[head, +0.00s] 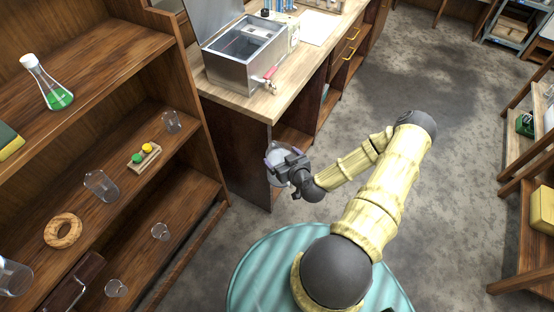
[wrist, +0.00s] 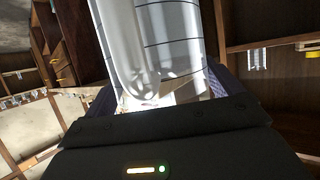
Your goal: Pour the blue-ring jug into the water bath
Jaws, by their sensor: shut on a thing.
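The water bath (head: 228,76) is a steel box with an open top and a red-handled tap, standing on the wooden bench in the head view. My gripper (head: 278,165) is in front of the bench's near end, below its top and apart from the bath. It is shut on a clear glass jug (head: 271,152), mostly hidden by the gripper in the head view. In the wrist view the jug (wrist: 172,40) fills the middle, with dark graduation lines on its wall. I cannot make out a blue ring or how full it is.
The bench top (head: 254,107) has a narrow bare strip before the bath. A wooden shelf unit (head: 196,150) on the left holds a flask of green liquid (head: 58,97), a cork ring (head: 63,230) and several glass vessels. Open floor (head: 430,190) lies to the right.

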